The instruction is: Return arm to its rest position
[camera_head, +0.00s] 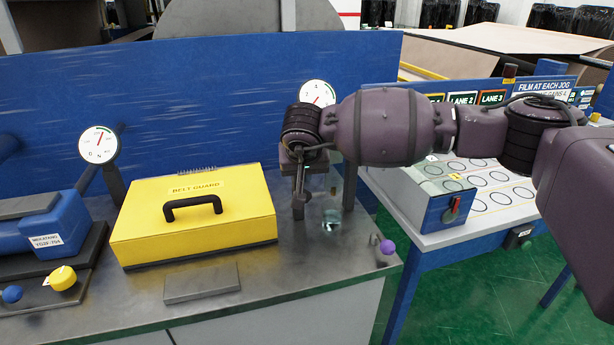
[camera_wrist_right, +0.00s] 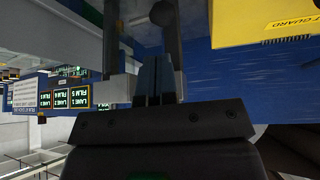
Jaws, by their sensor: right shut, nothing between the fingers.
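My right arm comes in from the right in the head view and reaches across to the metal bench (camera_head: 330,270). My right gripper (camera_head: 300,195) points down over the bench's back right part, to the right of the yellow belt guard (camera_head: 195,218). In the wrist view its fingers (camera_wrist_right: 157,80) are together with nothing between them. A small clear glass-like item (camera_head: 332,220) is just right of the gripper on the bench. The belt guard's corner also shows in the wrist view (camera_wrist_right: 255,25). My left gripper is not in view.
A blue panel (camera_head: 200,100) stands behind the bench, with a dial (camera_head: 99,145) at left and another dial (camera_head: 317,94) near my wrist. A grey box with a red switch (camera_head: 430,190) is on the lane table at right. A purple knob (camera_head: 387,247) sits at the bench's right edge.

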